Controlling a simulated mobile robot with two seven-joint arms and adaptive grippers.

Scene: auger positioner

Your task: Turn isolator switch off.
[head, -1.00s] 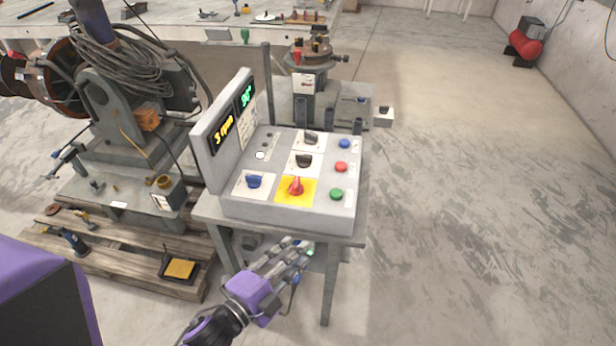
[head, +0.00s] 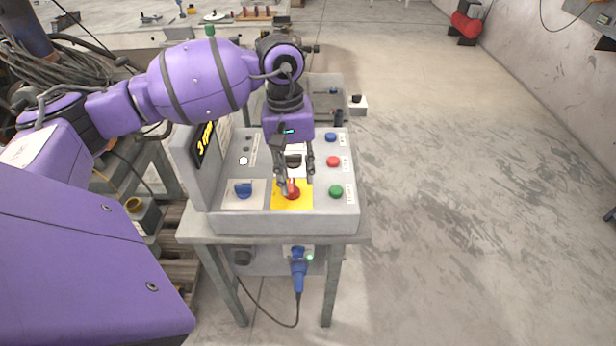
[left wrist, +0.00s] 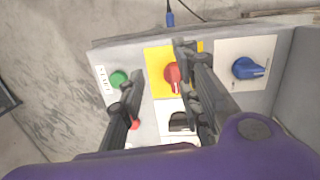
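The red isolator switch (head: 291,191) sits on a yellow plate (head: 305,200) at the front of the grey control panel (head: 290,224). In the left wrist view the red knob (left wrist: 172,76) shows just beside one finger. My left gripper (head: 296,184) reaches down over the panel, its fingers apart and nothing between them. In the head view one finger overlaps the red knob and the other is to its right. I cannot tell whether the finger touches the knob. My right gripper is not in view.
A blue knob (head: 243,190) is left of the switch. Green (head: 336,191), red (head: 333,161) and blue (head: 330,137) buttons line the right side. A black knob (head: 293,161) is behind the switch. The display housing (head: 196,175) stands upright at the left. A blue plug (head: 298,262) hangs below.

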